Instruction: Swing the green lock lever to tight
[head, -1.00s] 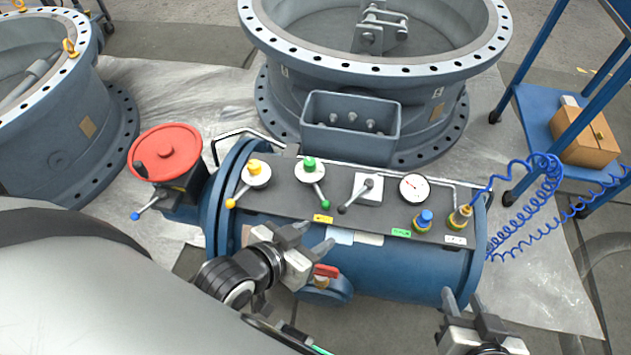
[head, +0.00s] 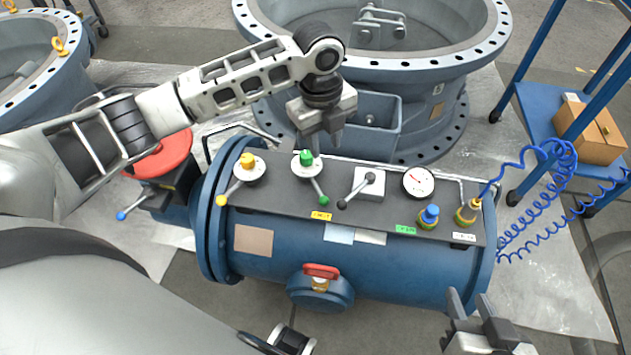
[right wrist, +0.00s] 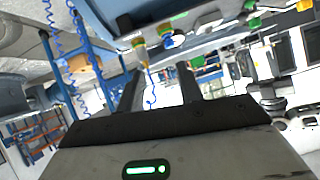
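The green lock lever has a green knob (head: 306,158) on a round white plate, and its arm ends in a green ball (head: 324,200) pointing down and slightly right. It sits on the dark panel (head: 275,196) atop the blue cylinder. My left gripper (head: 322,147) points down just above and behind the green knob, its fingers apart and empty; contact cannot be told. My right gripper (head: 470,302) is open and empty at the lower right, in front of the cylinder. Its spread fingers also show in the right wrist view (right wrist: 160,88).
A yellow-knobbed lever (head: 247,160) is left of the green one; a grey lever (head: 369,183) and a gauge (head: 418,182) are right. A red handwheel (head: 165,158) stands at left. Blue coiled hoses (head: 540,190) hang at right. Large flanged rings stand behind.

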